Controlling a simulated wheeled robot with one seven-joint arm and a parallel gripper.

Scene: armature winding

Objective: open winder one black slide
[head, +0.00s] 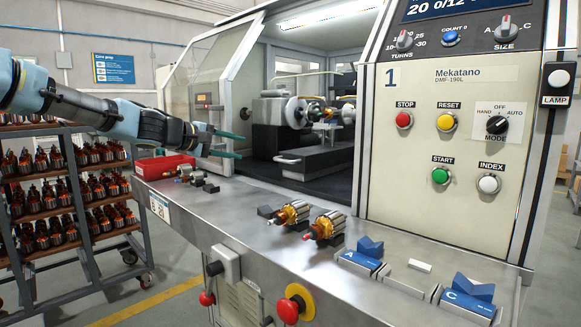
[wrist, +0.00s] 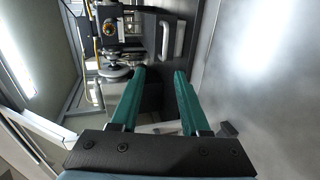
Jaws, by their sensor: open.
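The black slide (head: 325,158) of winder one lies low inside the machine opening, with a pale bar handle (head: 287,160) at its left front end. In the wrist view the handle (wrist: 180,39) shows as a light bar beyond the fingertips. My gripper (head: 241,146) reaches in from the left at the opening, to the left of the handle and apart from it. Its two green fingers (wrist: 159,72) are spread with nothing between them.
The winding head (head: 298,112) stands above and behind the slide. A glazed door (head: 205,90) is at the left. The steel ledge in front carries a red bin (head: 163,166), two armatures (head: 325,227) and blue blocks (head: 470,297). The control panel (head: 445,130) stands right of the opening.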

